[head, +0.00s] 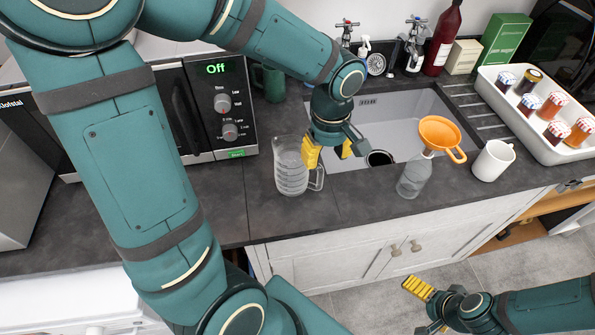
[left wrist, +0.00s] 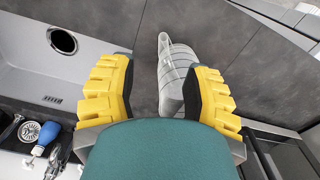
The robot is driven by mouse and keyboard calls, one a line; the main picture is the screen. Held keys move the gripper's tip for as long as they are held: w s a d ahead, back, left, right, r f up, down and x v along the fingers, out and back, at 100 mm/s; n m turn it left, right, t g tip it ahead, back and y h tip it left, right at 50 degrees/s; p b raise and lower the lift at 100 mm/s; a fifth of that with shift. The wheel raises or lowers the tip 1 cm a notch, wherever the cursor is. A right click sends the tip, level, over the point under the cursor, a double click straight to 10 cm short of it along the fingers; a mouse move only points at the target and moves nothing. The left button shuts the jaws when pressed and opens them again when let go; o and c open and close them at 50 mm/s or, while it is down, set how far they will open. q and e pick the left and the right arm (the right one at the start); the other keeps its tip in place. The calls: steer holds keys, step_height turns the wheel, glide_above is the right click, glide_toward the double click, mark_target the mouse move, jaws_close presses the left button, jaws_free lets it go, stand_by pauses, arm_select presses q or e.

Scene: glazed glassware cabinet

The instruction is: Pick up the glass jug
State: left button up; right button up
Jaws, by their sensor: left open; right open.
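My right gripper (head: 425,306) is open and empty, low in front of the cupboards, far from the jug.
The sink (head: 410,108) lies behind and right of the jug. A glass bottle (head: 413,178) with an orange funnel (head: 440,134) and a white mug (head: 493,161) stand to the right. The microwave (head: 205,105) and a green mug (head: 270,82) are behind left.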

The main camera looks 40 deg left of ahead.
mark_target(319, 187)
arm_select(q)
step_height(319, 187, down, 4)
steer(key=f, duration=0.2)
steer(key=f+b, duration=0.1)
steer(key=f, duration=0.1)
steer(key=shift+s+a+f, duration=0.1)
steer(key=shift+s+a, duration=0.1)
steer(key=shift+a, duration=0.2)
steer(key=shift+f, duration=0.45)
jaws_close()
